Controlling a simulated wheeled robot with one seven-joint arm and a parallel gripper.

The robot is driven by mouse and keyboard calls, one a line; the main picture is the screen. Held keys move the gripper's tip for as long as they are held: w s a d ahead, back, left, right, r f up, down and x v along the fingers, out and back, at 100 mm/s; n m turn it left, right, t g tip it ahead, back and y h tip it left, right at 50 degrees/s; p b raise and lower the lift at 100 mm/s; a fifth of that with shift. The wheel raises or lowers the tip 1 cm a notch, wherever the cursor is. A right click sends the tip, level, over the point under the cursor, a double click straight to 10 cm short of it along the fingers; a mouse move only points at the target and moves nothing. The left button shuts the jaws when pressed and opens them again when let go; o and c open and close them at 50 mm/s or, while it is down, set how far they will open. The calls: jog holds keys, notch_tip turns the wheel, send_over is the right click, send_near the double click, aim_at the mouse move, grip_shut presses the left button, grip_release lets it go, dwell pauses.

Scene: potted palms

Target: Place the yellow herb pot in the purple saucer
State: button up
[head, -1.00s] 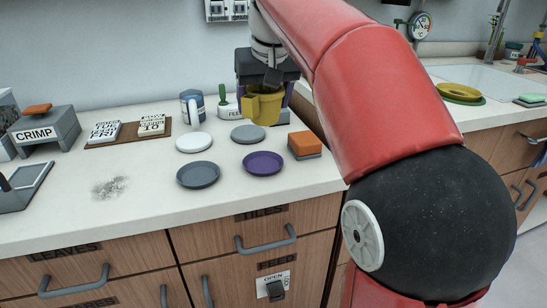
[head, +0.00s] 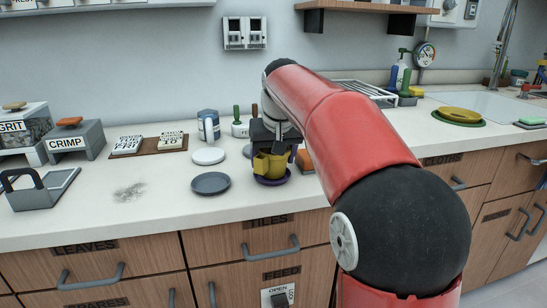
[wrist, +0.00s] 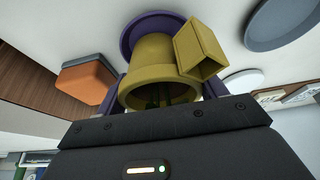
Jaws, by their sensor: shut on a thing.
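The yellow herb pot (head: 264,167) is upright, with a boxy side piece that shows clearly in the wrist view (wrist: 200,47). My gripper (head: 270,148) is shut on the pot from above; the wrist view shows the pot (wrist: 150,52) between its fingers. The purple saucer (head: 272,181) is directly beneath the pot, with its rim showing around the pot's base; it also shows in the wrist view (wrist: 130,35). I cannot tell whether the pot's base touches the saucer or hangs just above it.
A dark grey saucer (head: 210,184) lies left of the purple one and a white saucer (head: 208,156) behind that. An orange-topped block (head: 304,160) stands close on the right, partly hidden by my arm.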

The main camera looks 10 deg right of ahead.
jog(key=o, duration=1)
jog(key=p+v, duration=0.1)
jog(key=v, duration=1.1)
jog(key=shift+t, duration=0.6)
jog(key=s+f, duration=0.7)
jog(key=s, duration=0.1)
jog(key=s+f, duration=0.8)
jog(key=s, duration=0.1)
jog(key=s+f, duration=0.7)
jog(key=s, duration=0.1)
jog(key=shift+s+a+f, duration=0.35)
jog(key=shift+a, duration=0.05)
